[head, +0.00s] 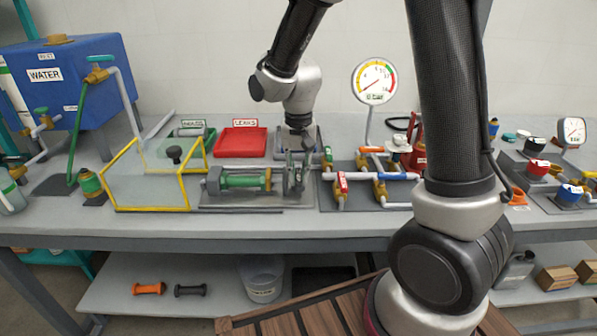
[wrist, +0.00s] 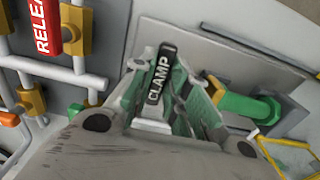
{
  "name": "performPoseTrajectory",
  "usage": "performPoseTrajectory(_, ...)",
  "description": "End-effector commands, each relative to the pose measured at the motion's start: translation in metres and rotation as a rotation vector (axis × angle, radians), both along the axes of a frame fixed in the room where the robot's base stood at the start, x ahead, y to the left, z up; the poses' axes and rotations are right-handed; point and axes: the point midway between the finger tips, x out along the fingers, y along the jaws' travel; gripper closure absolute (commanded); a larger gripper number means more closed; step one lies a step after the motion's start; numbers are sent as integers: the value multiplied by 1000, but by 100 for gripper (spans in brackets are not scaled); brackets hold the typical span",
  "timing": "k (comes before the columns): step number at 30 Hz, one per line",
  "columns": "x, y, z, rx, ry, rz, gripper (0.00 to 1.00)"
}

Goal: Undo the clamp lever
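The clamp lever (wrist: 160,72) is a black bar with a white CLAMP label. In the wrist view it stands nearly upright in the picture, tilted slightly right, between the fingers of my gripper (wrist: 163,82). The fingers look spread, with gaps beside the lever; I cannot tell whether either touches it. In the head view my gripper (head: 297,160) points down over the right end of the green pump (head: 240,180). The lever is hard to make out there behind the fingers. The green pump body also shows at the right in the wrist view (wrist: 245,105).
White pipes with a red RELEASE-type lever (wrist: 45,25) and brass fittings stand close beside the clamp. A yellow-framed clear guard (head: 150,180) is left of the pump. A red tray (head: 240,141) lies behind, and a dial gauge (head: 374,82) stands to the right.

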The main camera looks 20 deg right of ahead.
Motion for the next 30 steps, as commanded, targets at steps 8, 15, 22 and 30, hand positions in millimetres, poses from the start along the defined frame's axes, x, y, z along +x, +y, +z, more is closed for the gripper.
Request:
performPoseTrajectory(8, 0, 0, 0, 0, 0, 12, 100)
performPoseTrajectory(15, 0, -3, 1, 0, -1, 104, 100)
performPoseTrajectory(22, -1, -8, 1, 1, -1, 286, 100)
performPoseTrajectory(30, 0, -15, 1, 0, -2, 544, 100)
